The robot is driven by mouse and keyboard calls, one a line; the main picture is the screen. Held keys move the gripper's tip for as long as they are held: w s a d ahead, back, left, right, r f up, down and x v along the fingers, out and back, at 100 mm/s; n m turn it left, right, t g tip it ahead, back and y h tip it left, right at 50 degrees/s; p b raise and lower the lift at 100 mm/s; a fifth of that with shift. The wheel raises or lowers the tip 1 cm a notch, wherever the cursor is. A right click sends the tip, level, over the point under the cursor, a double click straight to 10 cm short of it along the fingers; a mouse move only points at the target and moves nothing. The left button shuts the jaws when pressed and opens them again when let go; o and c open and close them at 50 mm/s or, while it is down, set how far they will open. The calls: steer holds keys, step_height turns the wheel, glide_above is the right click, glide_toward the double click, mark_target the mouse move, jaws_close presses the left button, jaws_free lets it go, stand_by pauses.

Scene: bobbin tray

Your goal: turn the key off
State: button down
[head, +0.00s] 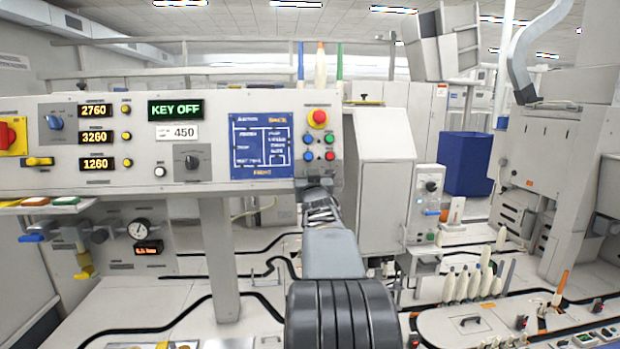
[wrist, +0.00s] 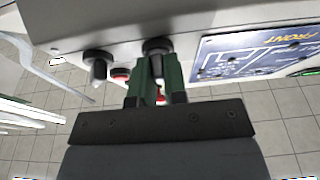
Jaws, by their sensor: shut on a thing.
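The control panel (head: 110,180) has a lit display (head: 175,110) that reads KEY OFF in green. My gripper (head: 316,186) is at the panel's lower right corner, below the coloured push buttons. In the wrist view my gripper (wrist: 157,70) has its two green fingers close together at a round black key switch (wrist: 157,45) on the panel face. It is shut on the key there, which is mostly hidden between the fingers. In the head view my gripper and arm hide the key.
A second black knob (wrist: 98,58) stands close beside the fingers in the wrist view. A red emergency button (head: 318,117) and small push buttons sit above my gripper. The blue diagram plate (head: 262,146) is to the left. A grey cabinet (head: 385,190) stands to the right.

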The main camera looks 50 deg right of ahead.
steer(key=c, duration=1.2)
jaws_free()
steer(key=shift+o, duration=0.2)
steer(key=b+v, duration=0.1)
steer(key=v, duration=1.2)
steer(key=shift+s+a, duration=0.3)
steer(key=shift+w, duration=0.1)
steer(key=w+a+f+n+g+y+p, duration=0.2)
steer(key=a+y+p, duration=0.2)
steer(key=a+p, duration=0.3)
steer(key=w+a+f+n+g+y+p, duration=0.15)
steer(key=a+y+p, duration=0.25)
steer(key=a, duration=0.4)
steer(key=s+a+f+n+g+y+p, duration=0.1)
steer(key=s+a+g+p, duration=0.3)
steer(key=a, duration=0.4)
steer(key=s+a+f+n+g+y+p, duration=0.2)
steer(key=s+a+n+g+y+p, duration=0.1)
steer(key=s+a, duration=0.3)
steer(key=a+g+y+p, duration=0.1)
steer(key=a, duration=0.1)
steer(key=shift+a+f+g, duration=0.2)
steer(key=shift+a+g, duration=0.1)
steer(key=shift+g, duration=0.05)
